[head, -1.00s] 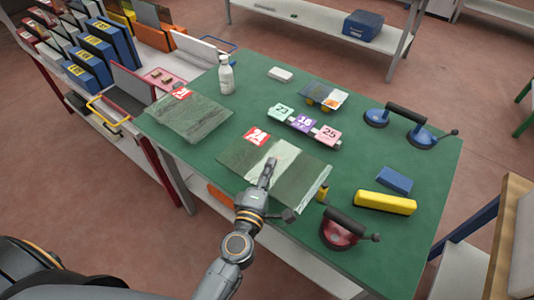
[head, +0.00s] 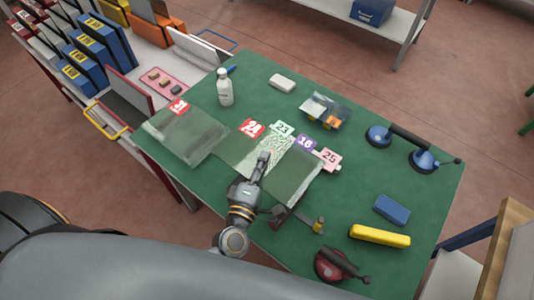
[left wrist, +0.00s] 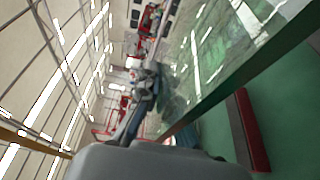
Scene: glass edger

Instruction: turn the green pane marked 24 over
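The green pane marked 24 (head: 298,176) is a translucent sheet with a red number label (head: 252,128) at its far left corner. It appears raised off the table, its far edge close to or over the number cards. My left gripper (head: 263,158) reaches in at its near edge, fingers along the pane, and appears shut on it; the fingertips' contact is hard to see. In the left wrist view the pane (left wrist: 225,45) fills the upper right, its dark green edge running diagonally above the table. My right gripper is not in view.
Another green pane (head: 185,135) lies to the left.

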